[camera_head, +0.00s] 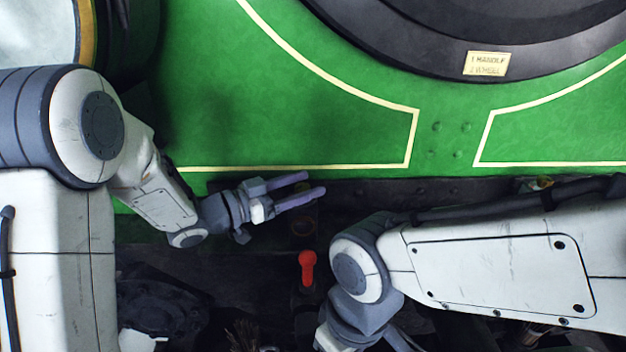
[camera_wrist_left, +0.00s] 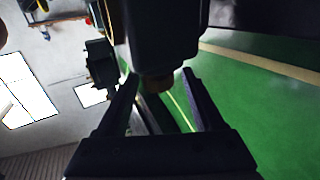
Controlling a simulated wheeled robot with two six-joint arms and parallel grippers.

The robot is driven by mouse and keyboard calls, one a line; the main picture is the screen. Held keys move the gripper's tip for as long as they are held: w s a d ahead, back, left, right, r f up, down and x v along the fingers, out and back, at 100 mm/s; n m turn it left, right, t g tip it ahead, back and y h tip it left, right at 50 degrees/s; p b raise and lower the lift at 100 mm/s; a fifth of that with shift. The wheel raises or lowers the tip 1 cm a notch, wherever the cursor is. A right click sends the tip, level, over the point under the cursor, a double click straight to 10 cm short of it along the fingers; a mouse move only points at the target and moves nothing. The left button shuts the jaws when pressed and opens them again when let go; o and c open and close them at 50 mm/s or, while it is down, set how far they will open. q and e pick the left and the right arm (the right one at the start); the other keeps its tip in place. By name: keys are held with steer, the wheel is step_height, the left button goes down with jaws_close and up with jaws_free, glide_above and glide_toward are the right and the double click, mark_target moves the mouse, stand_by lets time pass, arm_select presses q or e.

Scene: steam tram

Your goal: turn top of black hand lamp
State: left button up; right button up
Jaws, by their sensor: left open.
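In the left wrist view, a black boxy body (camera_wrist_left: 160,35), which looks like the hand lamp, stands just beyond my left gripper (camera_wrist_left: 160,76). A short brownish round part (camera_wrist_left: 156,83) on it shows between the two fingertips; I cannot tell whether they touch it. In the head view my left gripper (camera_head: 316,183) points right, its two fingers apart, near the lower edge of the green panel. The lamp is hard to make out there against the dark area. My right gripper (camera_head: 398,340) is at the bottom edge, mostly cut off and hidden by its arm.
A red handle (camera_head: 307,268) stands below my left gripper. The green panel (camera_head: 300,110) with cream lines fills the back, under a black round rim bearing a small plate (camera_head: 486,65). Dark machinery (camera_head: 160,305) lies at the lower left. My right arm crowds the right side.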

arm_select(q)
steer(key=shift+x, duration=1.3)
jaws_close()
steer(key=shift+d, duration=0.25)
steer(key=shift+a, duration=0.15)
